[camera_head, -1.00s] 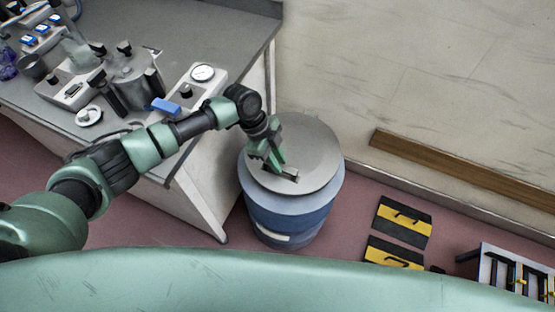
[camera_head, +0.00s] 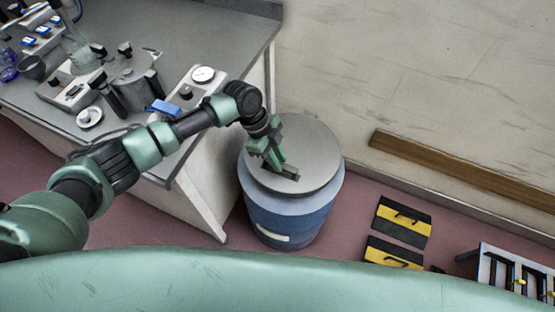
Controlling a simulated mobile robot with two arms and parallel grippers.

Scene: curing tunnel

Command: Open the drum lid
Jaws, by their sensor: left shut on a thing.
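The drum (camera_head: 290,222) is a blue barrel standing on the floor beside the bench. Its round grey lid (camera_head: 312,145) lies over the top and looks roughly level. My left gripper (camera_head: 285,174) is over the near part of the lid, with its fingers shut on the lid's dark handle (camera_head: 291,175). The fingers partly hide the handle. Whether the lid is apart from the rim cannot be told clearly. My right gripper is not in view.
A grey bench (camera_head: 190,40) with lab equipment stands to the left, close to the drum. Yellow and black plates (camera_head: 403,222) lie on the floor at right, near a rack (camera_head: 515,275). A wooden beam (camera_head: 465,170) runs along the wall.

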